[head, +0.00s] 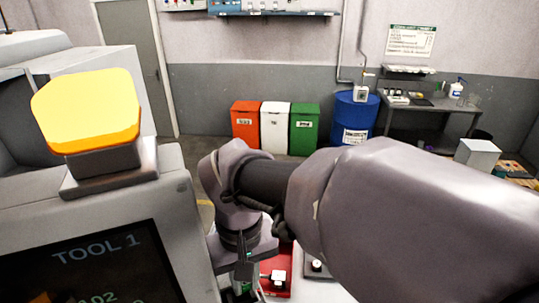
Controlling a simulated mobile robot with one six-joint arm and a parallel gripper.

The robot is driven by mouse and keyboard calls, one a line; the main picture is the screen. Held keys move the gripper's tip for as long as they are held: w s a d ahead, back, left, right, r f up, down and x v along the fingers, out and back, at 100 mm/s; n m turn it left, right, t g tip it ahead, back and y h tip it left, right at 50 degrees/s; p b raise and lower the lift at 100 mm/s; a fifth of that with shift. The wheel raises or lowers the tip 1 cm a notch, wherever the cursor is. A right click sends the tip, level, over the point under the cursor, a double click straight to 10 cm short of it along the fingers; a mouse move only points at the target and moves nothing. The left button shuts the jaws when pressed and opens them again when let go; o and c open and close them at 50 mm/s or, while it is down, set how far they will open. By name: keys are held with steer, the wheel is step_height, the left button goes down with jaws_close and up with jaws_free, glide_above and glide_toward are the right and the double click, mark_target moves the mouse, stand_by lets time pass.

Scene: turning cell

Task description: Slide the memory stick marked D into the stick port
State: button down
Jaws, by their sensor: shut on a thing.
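My gripper (245,271) shows small and dark at the bottom of the head view, below my wrist and left of a red block. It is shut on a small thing. I cannot make out what this thing is, or any letter on it. No memory stick marked D can be made out. I cannot pick out the stick port either. The machine's control panel (107,225), with a dark screen (95,265) reading TOOL 1, stands at the left.
A red block (273,264) with a white part and a grey plate (318,262) lie right of my gripper. My arm hides much of the right side. Orange (245,126), white (274,131) and green (304,134) bins, a blue drum (356,117) and a bench (432,103) stand farther back.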

steer(key=shift+s+f, duration=0.25)
steer(key=shift+f, duration=0.2)
steer(key=c, duration=1.5)
jaws_free()
steer(key=shift+o, duration=1.3)
steer(key=shift+w+a, duration=0.15)
steer(key=shift+w, duration=0.1)
steer(key=shift+r, duration=0.1)
steer(key=shift+w+r, duration=0.1)
steer(key=shift+r, duration=0.15)
step_height(320, 180, up, 17)
steer(key=p, duration=0.2)
steer(key=shift+p, duration=0.4)
